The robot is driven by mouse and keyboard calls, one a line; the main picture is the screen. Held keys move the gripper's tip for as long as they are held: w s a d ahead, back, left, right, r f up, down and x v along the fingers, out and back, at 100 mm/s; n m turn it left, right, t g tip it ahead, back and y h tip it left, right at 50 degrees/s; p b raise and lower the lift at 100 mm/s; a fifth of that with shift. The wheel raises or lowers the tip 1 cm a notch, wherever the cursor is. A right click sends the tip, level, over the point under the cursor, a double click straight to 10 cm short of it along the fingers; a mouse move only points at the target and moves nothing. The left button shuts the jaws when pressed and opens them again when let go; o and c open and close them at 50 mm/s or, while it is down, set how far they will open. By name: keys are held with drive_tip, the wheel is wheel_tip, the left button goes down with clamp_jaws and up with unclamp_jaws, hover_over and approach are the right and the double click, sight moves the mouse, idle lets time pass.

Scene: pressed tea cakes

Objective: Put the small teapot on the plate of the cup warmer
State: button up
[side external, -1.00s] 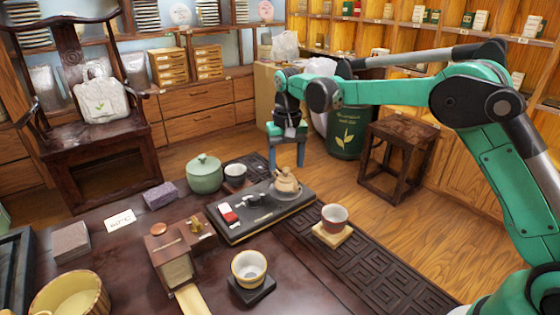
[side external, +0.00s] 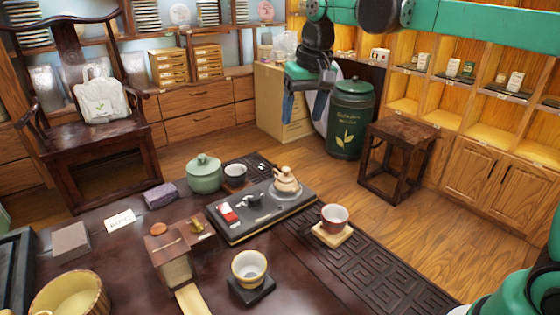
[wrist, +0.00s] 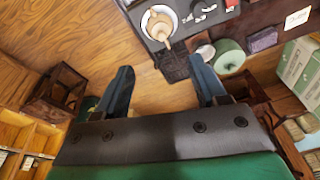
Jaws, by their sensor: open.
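The small teapot (side external: 286,181) is tan with a knobbed lid. It sits upright on the pale round plate (side external: 279,193) at the right end of the black cup warmer (side external: 236,236).
A green lidded jar (side external: 204,175) and a dark cup (side external: 235,175) stand behind the warmer. A red-brown cup (side external: 334,217) on a wooden coaster stands to its right. A stool (side external: 398,155) and green bin (side external: 350,118) stand on the floor beyond.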

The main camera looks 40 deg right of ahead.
drive_tip(key=s+f+n+t, duration=0.3)
drive_tip(key=s+f, duration=0.4)
drive_tip(key=s, duration=0.6)
drive_tip(key=shift+s+a+f+t, duration=0.25)
drive_tip(key=shift+s+a+t, duration=0.1)
drive_tip(key=shift+t, duration=0.55)
